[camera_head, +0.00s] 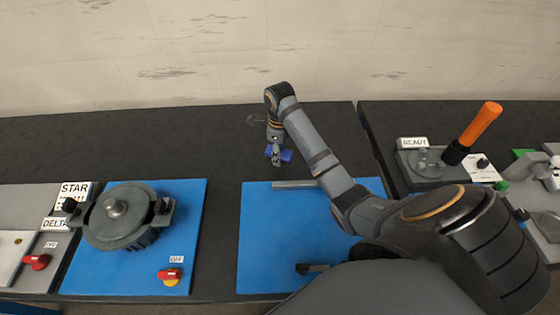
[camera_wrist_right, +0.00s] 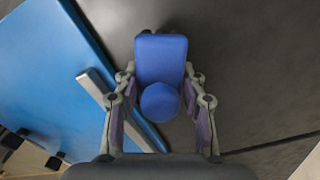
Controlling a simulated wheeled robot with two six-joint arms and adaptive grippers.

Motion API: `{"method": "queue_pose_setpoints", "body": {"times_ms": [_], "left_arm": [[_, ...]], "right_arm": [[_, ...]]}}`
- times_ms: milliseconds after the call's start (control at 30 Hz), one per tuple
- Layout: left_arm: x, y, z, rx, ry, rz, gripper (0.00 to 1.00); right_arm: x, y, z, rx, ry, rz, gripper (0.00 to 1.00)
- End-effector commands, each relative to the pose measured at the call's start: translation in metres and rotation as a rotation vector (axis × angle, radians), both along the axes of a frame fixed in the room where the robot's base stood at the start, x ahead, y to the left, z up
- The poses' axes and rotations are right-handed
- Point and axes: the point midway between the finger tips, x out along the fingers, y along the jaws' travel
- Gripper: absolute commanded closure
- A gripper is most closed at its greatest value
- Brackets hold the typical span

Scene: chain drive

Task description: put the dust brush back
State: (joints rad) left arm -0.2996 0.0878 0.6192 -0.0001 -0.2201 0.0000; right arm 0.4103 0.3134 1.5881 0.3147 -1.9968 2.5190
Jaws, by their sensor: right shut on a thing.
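The dust brush (camera_head: 286,156) is a small blue thing at the end of my right arm in the head view. It is over the dark table, just behind the middle blue mat. In the right wrist view the brush (camera_wrist_right: 160,48) shows as a blue block with a round blue end towards the camera. My right gripper (camera_wrist_right: 160,88) is shut on it, one finger on each side. The right gripper also shows in the head view (camera_head: 276,152). No bristles show, and I cannot tell if the brush touches the table. My left gripper is not in view.
The middle blue mat (camera_head: 262,235) carries a grey bar (camera_head: 292,185), partly behind my arm. A round grey machine (camera_head: 118,215) stands on the left mat. An orange-handled tool (camera_head: 480,124) stands tilted at a grey fixture at right. The dark table behind the left mat is clear.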

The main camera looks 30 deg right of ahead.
Motion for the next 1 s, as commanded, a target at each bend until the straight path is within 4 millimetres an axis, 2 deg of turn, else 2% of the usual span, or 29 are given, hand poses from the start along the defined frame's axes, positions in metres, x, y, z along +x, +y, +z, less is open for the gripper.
{"method": "queue_pose_setpoints", "body": {"times_ms": [33,200,533,567,700,733,1000], "left_arm": [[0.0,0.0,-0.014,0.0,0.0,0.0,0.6],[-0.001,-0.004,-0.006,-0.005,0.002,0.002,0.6],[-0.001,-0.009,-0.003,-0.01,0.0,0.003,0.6],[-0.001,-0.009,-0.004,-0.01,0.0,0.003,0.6],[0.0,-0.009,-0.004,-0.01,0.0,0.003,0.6],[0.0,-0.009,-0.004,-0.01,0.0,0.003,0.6],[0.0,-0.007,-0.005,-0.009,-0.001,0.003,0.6]], "right_arm": [[0.003,-0.004,-0.013,-0.001,0.001,-0.001,0.89],[0.002,-0.002,-0.034,0.002,0.004,0.001,0.89],[0.002,-0.003,-0.038,0.001,0.002,0.0,0.89],[0.002,-0.003,-0.039,0.001,0.002,0.0,0.58],[0.003,-0.003,-0.039,0.0,0.001,0.0,0.39],[0.003,-0.003,-0.039,0.0,0.001,0.0,0.36],[0.003,-0.003,-0.039,0.0,0.001,0.0,0.36]]}}
